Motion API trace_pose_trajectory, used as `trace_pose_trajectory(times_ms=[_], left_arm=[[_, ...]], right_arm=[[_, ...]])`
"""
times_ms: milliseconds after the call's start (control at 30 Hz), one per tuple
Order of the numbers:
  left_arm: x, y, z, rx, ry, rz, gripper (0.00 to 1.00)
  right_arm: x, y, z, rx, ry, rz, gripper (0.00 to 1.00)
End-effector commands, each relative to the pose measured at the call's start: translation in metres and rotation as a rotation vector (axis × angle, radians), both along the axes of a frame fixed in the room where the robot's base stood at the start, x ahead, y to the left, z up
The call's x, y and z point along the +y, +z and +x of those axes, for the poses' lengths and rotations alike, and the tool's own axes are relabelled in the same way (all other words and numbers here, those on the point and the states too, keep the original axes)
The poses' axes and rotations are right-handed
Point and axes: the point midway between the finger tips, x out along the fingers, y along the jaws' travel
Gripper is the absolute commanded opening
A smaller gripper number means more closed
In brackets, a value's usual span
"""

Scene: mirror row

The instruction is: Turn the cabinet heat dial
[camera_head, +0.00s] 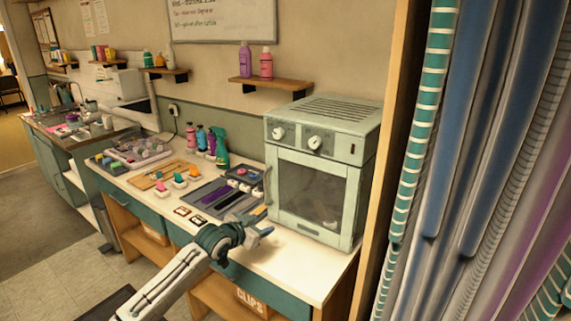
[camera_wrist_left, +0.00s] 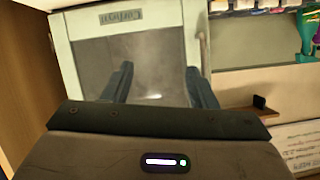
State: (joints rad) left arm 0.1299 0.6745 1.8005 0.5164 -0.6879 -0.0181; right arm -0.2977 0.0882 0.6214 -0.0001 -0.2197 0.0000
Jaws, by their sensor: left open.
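The pale green cabinet (camera_head: 318,185) stands at the right end of the white counter, with its glass door closed. Two round white dials sit on its upper front: a left dial (camera_head: 279,133) and a right dial (camera_head: 315,142). I cannot read which is for heat. My left gripper (camera_head: 262,228) is open and empty, low in front of the cabinet and below both dials, touching neither. In the left wrist view the cabinet door (camera_wrist_left: 140,65) appears upside down beyond the spread fingers (camera_wrist_left: 160,80); no dial can be made out there. My right gripper is not in view.
Trays of tools (camera_head: 212,196), spray bottles (camera_head: 220,147) and small coloured items cover the counter left of the cabinet. A wall shelf (camera_head: 270,84) with two bottles is above. Hanging striped cloths (camera_head: 420,120) and a wooden post (camera_head: 386,130) bound the right side.

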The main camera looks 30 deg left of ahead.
Motion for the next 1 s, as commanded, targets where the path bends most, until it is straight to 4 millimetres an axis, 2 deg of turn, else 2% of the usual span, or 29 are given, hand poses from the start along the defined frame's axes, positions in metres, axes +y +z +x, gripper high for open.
trace_pose_trajectory(times_ms=[33, 100, 200, 300, 400, 567, 1000], left_arm=[[0.013, 0.053, 0.015, -0.084, -0.013, 0.016, 0.53], [0.024, 0.111, 0.026, -0.18, -0.03, 0.023, 0.53], [0.035, 0.176, 0.032, -0.285, -0.05, 0.029, 0.53], [0.04, 0.215, 0.033, -0.347, -0.063, 0.031, 0.53], [0.042, 0.23, 0.033, -0.371, -0.067, 0.03, 0.53], [0.042, 0.233, 0.043, -0.374, -0.066, 0.025, 0.53], [0.035, 0.233, 0.113, -0.372, -0.066, 0.024, 0.53]], right_arm=[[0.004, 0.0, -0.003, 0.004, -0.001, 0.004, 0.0], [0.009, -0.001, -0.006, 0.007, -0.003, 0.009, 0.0], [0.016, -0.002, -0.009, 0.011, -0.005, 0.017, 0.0], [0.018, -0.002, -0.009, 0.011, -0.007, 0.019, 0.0], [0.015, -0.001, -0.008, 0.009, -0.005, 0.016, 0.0], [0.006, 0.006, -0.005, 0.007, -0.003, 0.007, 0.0], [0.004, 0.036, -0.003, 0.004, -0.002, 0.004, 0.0]])
